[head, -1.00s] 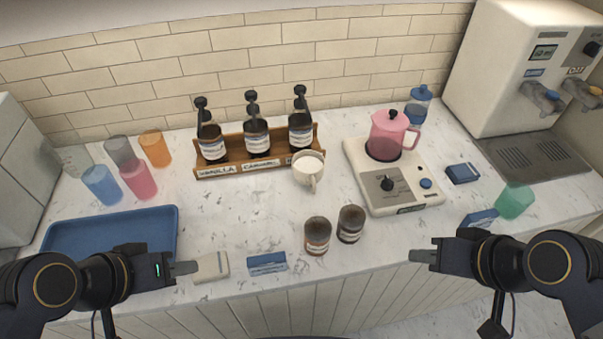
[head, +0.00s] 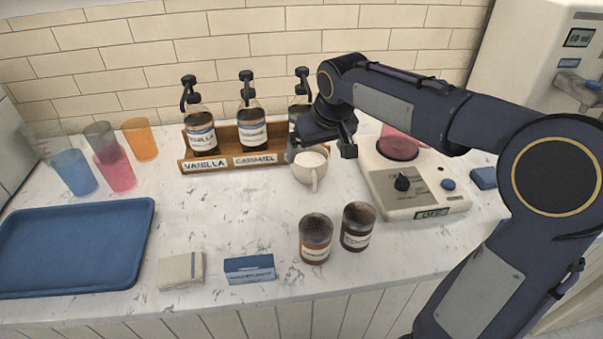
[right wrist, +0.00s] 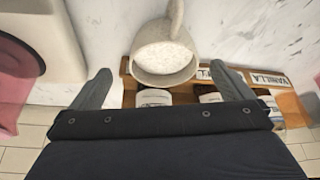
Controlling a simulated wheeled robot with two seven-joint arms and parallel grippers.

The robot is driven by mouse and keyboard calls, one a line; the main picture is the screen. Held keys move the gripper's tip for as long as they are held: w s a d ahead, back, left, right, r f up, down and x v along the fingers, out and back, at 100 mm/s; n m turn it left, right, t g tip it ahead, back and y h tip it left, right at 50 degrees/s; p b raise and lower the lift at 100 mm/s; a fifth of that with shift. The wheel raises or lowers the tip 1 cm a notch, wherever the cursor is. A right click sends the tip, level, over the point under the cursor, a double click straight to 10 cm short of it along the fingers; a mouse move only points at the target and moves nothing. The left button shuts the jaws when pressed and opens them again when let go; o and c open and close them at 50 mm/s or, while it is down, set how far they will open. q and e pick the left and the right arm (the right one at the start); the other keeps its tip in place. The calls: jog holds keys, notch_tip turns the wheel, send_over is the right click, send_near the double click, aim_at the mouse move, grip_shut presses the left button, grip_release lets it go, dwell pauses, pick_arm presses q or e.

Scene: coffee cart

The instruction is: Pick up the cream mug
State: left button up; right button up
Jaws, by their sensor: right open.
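The cream mug (head: 310,171) stands upright on the counter in front of the right end of the syrup rack, its handle facing the counter's front. Its inside looks pale. My right gripper (head: 320,152) is open just above and behind the mug, one finger toward each side of it. In the right wrist view the mug (right wrist: 164,58) lies ahead of and between the two spread fingers of the gripper (right wrist: 163,84), with a gap on each side. My left gripper is out of view.
The wooden syrup rack (head: 226,164) with pump bottles stands close behind the mug. A white hot plate (head: 425,200) is on the right, partly behind my arm. Two brown jars (head: 316,240) (head: 357,228) stand in front. A blue tray (head: 75,250) lies left; the middle counter is clear.

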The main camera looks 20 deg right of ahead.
aim_at(311, 159)
jog(key=x, duration=0.5)
jog(key=shift+w+a+f, duration=0.15)
jog(key=shift+a+f, duration=0.05)
jog(key=shift+f, duration=0.15)
jog(key=c, duration=1.1)
jog(key=shift+r, duration=0.1)
jog(key=shift+c, duration=1)
jog(key=shift+r, duration=0.15)
